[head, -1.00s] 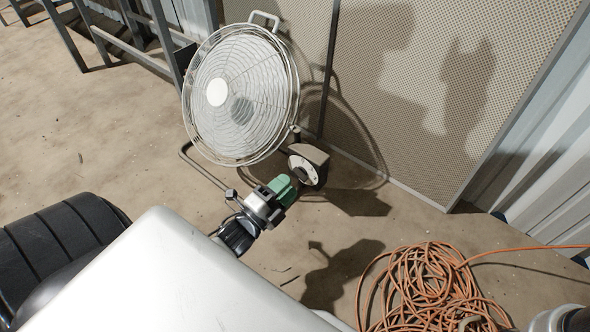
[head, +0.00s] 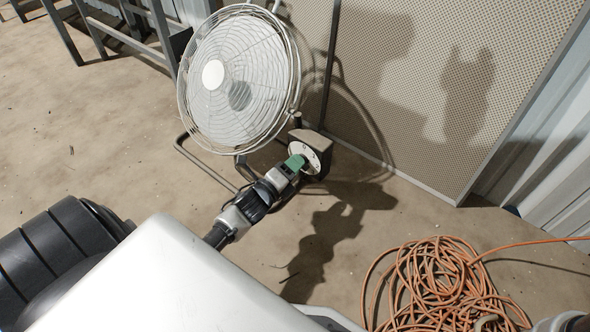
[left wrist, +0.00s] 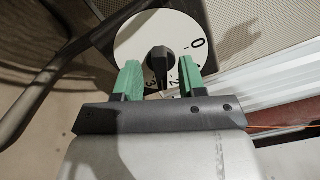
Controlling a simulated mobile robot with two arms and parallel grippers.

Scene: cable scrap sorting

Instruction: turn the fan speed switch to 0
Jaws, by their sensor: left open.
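The fan (head: 240,80) stands on the floor in front of the perforated panel. Its speed switch box (head: 312,152) is at the lower right of the fan. In the left wrist view the white dial plate (left wrist: 130,42) carries numbers, with 0 at the upper right. The black knob (left wrist: 159,64) is at its middle. My left gripper (head: 296,162) is at the dial in the head view. In the left wrist view its green fingers (left wrist: 159,80) are open, one on each side of the knob's lower part. I cannot tell whether they touch it.
A heap of orange cable (head: 440,285) lies on the floor at the lower right. The perforated panel (head: 400,80) stands close behind the fan and switch. A metal frame (head: 130,30) is at the upper left. The floor at left is mostly clear.

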